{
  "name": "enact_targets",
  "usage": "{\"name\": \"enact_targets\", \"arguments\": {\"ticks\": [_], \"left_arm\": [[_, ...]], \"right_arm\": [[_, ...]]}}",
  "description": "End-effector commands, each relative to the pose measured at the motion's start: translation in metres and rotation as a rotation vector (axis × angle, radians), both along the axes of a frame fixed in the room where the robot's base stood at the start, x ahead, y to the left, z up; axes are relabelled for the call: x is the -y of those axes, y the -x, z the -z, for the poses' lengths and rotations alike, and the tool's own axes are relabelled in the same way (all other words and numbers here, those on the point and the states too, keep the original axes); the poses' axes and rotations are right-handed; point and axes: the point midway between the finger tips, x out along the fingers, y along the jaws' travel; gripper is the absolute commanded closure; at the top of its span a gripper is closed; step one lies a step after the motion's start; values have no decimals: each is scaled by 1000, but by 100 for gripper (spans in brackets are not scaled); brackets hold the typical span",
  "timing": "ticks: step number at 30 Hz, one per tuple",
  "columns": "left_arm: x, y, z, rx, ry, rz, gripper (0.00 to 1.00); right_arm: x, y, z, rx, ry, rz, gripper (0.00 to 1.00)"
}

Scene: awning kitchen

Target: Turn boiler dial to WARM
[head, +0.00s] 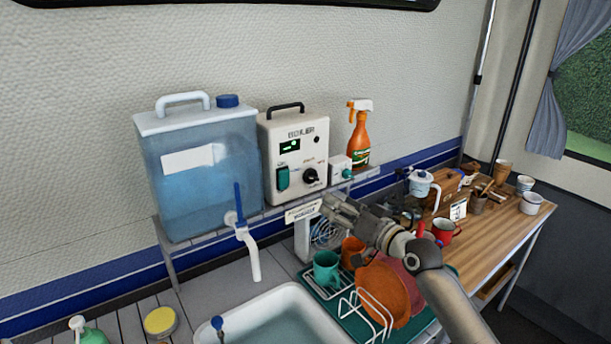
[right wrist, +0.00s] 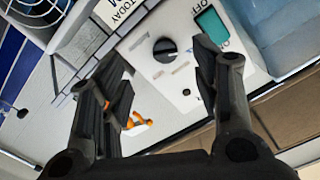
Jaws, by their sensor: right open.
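The boiler (head: 315,155) is a cream box with a black handle, a small lit display and a green switch (head: 283,178). Its black round dial (head: 311,176) sits low on the front face, right of the switch. My right gripper (head: 329,203) is in front of the boiler, just below and right of the dial. In the right wrist view the dial (right wrist: 165,50) shows between the open fingertips (right wrist: 154,55), with the green switch (right wrist: 211,26) beyond the right finger. The fingers look apart from the dial. The dial's markings are too small to read. My left gripper is not in view.
A blue water tank (head: 205,170) with a tap stands left of the boiler. A small white box (head: 341,168) and an orange spray bottle (head: 360,140) stand to its right. A dish rack with plates and mugs (head: 327,268) and a sink (head: 270,318) lie below.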

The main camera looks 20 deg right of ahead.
Motion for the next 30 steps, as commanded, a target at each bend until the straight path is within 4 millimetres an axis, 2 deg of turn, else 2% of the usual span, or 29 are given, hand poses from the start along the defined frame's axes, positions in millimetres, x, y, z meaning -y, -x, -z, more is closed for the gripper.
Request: {"name": "enact_targets", "arguments": {"ticks": [1,4,8,15,24,30], "left_arm": [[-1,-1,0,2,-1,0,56],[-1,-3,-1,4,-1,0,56],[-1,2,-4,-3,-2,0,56],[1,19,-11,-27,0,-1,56],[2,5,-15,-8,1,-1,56],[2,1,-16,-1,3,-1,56]], "right_arm": [[6,-5,-9,17,-16,8,43],[9,-10,-18,33,-35,14,43],[6,-19,-19,34,-38,14,43],[-7,-51,-19,32,-38,13,43],[-20,-89,-17,32,-35,13,43],[-26,-104,-17,33,-34,13,43]]}}
